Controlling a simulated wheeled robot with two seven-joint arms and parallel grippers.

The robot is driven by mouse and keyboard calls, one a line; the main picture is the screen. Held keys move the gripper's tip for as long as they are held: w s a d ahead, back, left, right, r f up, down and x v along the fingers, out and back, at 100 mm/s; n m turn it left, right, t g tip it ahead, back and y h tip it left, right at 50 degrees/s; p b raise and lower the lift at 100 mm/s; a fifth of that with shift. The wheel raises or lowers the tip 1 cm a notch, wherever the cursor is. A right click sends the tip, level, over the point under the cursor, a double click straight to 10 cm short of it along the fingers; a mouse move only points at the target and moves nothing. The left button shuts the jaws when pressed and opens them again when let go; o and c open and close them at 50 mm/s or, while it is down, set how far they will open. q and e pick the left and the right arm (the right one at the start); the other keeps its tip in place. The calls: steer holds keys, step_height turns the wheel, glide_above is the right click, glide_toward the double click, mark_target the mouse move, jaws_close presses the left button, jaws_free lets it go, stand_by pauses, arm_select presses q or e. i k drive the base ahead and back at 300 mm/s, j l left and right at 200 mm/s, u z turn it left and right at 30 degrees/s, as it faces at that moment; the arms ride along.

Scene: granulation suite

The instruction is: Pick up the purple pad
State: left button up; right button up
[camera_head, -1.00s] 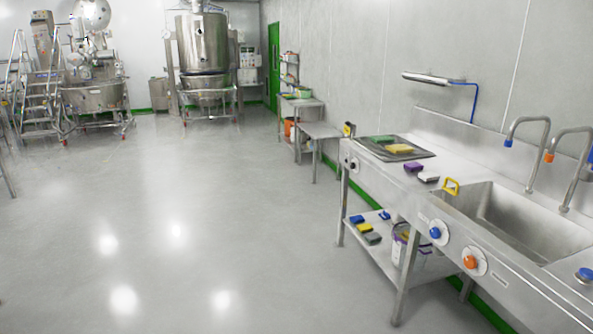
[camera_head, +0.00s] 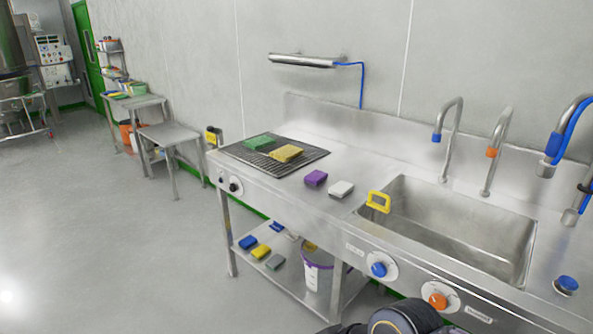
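The purple pad (camera_head: 316,178) lies flat on the steel counter (camera_head: 300,207), between the black drain rack and the sink. A white pad (camera_head: 341,189) lies just right of it, with a small gap between them. Part of my own arm shows dark at the bottom edge, but neither gripper is in view.
A green pad (camera_head: 259,142) and a yellow pad (camera_head: 287,154) lie on the rack (camera_head: 248,157). Several pads and a bucket (camera_head: 317,275) stand on the lower shelf. The floor (camera_head: 120,240) at left is clear.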

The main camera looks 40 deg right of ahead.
mark_target(316, 177)
steer(key=i+j+z, duration=0.1)
steer(key=i+z, duration=0.15)
steer(key=i, duration=0.25)
steer(key=i+j+z, duration=0.15)
steer(key=i+z, duration=0.15)
steer(key=i, duration=0.15)
steer(key=i+z, duration=0.2)
steer(key=z, duration=0.3)
steer(key=i+j+z, duration=0.2)
steer(key=z, duration=0.3)
steer(key=i+j+z, duration=0.2)
steer(key=z, duration=0.3)
steer(key=i+j+z, duration=0.15)
steer(key=j+z, duration=0.15)
steer(key=z, duration=0.15)
steer(key=i+j+z, duration=0.2)
steer(key=z, duration=0.15)
steer(key=i+j+z, duration=0.15)
steer(key=j+z, duration=0.25)
steer(key=i+j+z, duration=0.1)
steer(key=j+z, duration=0.25)
